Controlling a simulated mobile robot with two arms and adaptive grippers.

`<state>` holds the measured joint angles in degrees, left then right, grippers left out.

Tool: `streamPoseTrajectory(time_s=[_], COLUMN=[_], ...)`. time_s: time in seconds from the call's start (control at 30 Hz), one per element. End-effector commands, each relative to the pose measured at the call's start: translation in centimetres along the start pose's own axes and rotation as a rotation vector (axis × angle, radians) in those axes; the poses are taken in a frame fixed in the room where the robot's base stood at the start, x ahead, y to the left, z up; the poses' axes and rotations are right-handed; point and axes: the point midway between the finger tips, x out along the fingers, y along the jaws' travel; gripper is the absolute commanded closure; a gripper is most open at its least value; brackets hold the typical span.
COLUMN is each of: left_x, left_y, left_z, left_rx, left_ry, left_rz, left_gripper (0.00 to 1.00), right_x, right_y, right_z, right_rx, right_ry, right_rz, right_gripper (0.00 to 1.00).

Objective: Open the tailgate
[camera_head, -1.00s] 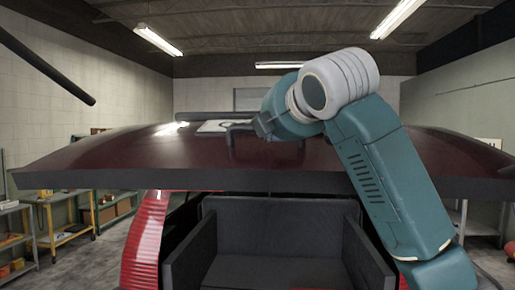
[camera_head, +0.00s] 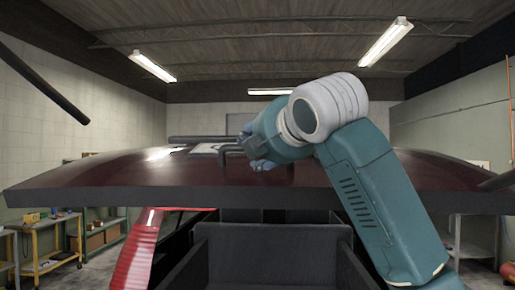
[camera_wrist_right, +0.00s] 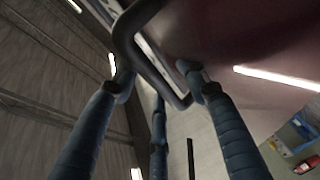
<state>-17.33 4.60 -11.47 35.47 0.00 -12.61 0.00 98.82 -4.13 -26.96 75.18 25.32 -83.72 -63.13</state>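The dark red tailgate (camera_head: 120,178) is raised and stretches nearly flat across the head view, above the open rear of the red car (camera_head: 137,255). A dark loop handle (camera_head: 225,158) sits on it near the middle. My right gripper (camera_head: 255,150) is at this handle, partly hidden by my right arm. In the right wrist view, my right gripper (camera_wrist_right: 158,85) has its fingers spread apart, with the black handle (camera_wrist_right: 150,68) between them; firm contact cannot be made out. My left gripper is not in view.
The grey cargo area (camera_head: 265,250) is visible below the tailgate. A yellow-framed workbench (camera_head: 45,245) stands along the left wall. A dark rod (camera_head: 45,88) crosses the upper left. A dark object (camera_head: 500,181) shows at the right edge.

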Motion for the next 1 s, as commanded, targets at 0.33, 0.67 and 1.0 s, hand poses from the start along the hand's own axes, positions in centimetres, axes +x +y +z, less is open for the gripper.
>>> streamPoseTrajectory(time_s=[0.33,0.67,1.0], left_x=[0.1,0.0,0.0], left_y=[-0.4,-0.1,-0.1], left_z=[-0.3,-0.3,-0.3], left_rx=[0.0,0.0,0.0], left_ry=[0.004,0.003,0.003], left_rz=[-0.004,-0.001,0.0], left_gripper=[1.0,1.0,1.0], right_x=[-0.2,-6.5,-11.8], right_y=[-0.4,-0.1,-0.1], right_z=[0.2,0.1,0.0], right_rx=[0.001,-0.003,-0.001], right_ry=[-0.004,-0.003,-0.003], right_rz=[-0.01,-0.001,0.0], right_gripper=[0.6,0.6,0.6])
